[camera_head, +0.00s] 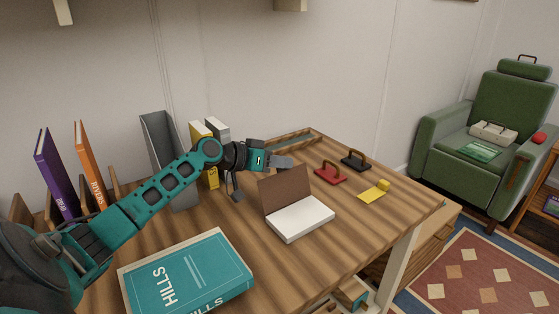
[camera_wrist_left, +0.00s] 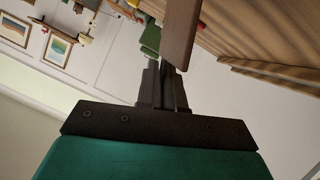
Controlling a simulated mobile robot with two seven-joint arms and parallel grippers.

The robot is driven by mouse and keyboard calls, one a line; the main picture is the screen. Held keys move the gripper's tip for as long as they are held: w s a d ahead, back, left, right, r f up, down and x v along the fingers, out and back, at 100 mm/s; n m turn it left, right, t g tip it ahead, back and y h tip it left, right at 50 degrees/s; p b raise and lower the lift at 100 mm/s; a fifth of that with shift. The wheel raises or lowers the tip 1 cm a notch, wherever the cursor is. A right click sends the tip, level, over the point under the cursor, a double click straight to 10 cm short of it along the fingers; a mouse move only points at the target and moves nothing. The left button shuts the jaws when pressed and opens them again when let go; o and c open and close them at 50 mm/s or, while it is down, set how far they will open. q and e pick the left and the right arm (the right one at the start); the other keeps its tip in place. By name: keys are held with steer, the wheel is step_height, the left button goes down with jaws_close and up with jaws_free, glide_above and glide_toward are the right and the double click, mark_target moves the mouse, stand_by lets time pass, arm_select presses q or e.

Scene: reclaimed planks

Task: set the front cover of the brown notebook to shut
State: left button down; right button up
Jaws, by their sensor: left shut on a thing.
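The brown notebook (camera_head: 302,220) lies on the wooden desk with its white pages showing. Its front cover (camera_head: 287,190) stands up steeply, open, at the back left side of the pages. My left gripper (camera_head: 286,163) reaches in from the left and is shut on the upper edge of the cover. In the left wrist view the cover (camera_wrist_left: 180,35) is a brown panel at the fingertips (camera_wrist_left: 168,72). The exact contact is partly hidden by the fingers. My right gripper is in neither view.
A large teal book (camera_head: 188,272) lies at the desk's front left. Red (camera_head: 330,175) and black (camera_head: 355,161) handled objects and a yellow one (camera_head: 373,191) sit right of the notebook. Upright books and a grey holder (camera_head: 160,140) stand behind my arm. Desk around the notebook's front is clear.

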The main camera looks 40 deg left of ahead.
arm_select(q)
steer(key=shift+s+d+r+m+y+p, duration=0.25)
steer(key=shift+d+m+p, duration=0.1)
steer(key=shift+d+p, duration=0.25)
steer(key=shift+s+d+r+m+y+p, duration=0.1)
steer(key=shift+d+r+m+y+p, duration=0.2)
steer(key=shift+d+p, duration=0.2)
steer(key=shift+s+d+m+p, duration=0.1)
steer(key=shift+d+m+p, duration=0.2)
steer(key=shift+p, duration=0.25)
steer(key=d+p, duration=0.1)
steer(key=d+m+y+p, duration=0.1)
steer(key=p, duration=0.1)
steer(key=s+d+p, duration=0.1)
steer(key=shift+d+f+m+t+p, duration=0.2)
steer(key=shift+f+m+t+p, duration=0.05)
steer(key=shift+f+t+p, duration=0.1)
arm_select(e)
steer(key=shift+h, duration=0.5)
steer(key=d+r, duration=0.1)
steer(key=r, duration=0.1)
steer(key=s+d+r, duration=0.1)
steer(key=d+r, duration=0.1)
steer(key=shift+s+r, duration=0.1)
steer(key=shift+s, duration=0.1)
arm_select(q)
steer(key=shift+d, duration=0.1)
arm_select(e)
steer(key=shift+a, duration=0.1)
